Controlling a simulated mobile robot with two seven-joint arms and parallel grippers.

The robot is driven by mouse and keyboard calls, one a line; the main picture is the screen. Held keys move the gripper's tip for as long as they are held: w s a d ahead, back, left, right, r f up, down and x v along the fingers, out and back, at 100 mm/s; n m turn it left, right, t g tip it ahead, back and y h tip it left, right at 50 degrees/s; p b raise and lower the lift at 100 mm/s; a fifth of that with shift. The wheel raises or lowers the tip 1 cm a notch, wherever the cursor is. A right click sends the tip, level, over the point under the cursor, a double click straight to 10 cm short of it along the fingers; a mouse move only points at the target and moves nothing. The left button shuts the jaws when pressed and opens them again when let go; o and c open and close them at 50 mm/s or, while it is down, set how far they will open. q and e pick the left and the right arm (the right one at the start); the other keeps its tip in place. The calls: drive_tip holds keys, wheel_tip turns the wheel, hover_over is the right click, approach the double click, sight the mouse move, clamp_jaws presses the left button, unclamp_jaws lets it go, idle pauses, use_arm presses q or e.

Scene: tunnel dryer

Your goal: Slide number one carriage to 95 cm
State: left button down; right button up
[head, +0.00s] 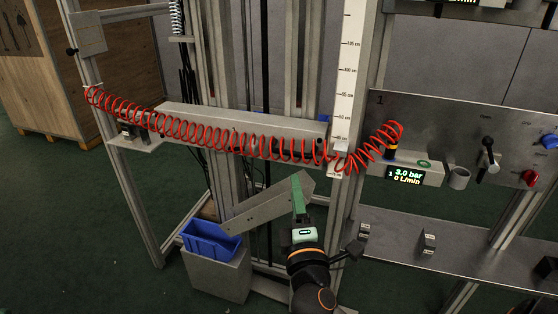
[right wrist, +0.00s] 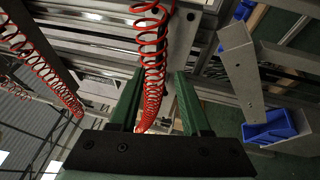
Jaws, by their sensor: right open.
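The grey horizontal carriage beam (head: 240,118) spans the frame beside the white vertical scale (head: 345,85). Its right end is at the lower part of the scale, below the 95 cm mark. A red coiled hose (head: 210,137) hangs across its front and partly hides it. My right gripper (head: 299,180) is in front of and below the beam's right part, with green fingers pointing up. In the right wrist view its fingers (right wrist: 160,105) are apart, with the red hose (right wrist: 151,65) showing between them; whether they touch it I cannot tell. My left gripper is not in view.
A slanted grey plate (head: 250,211) is close beside my right gripper. Below it, a blue bin (head: 208,241) sits on a grey box.

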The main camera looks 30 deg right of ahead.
sight(290, 153)
drive_tip(key=x, duration=1.2)
drive_tip(key=shift+w+d+b, duration=0.15)
drive_tip(key=shift+d+b, duration=0.05)
drive_tip(key=shift+b, duration=0.1)
drive_tip(key=shift+c, duration=0.3)
clamp_jaws()
idle(0.6)
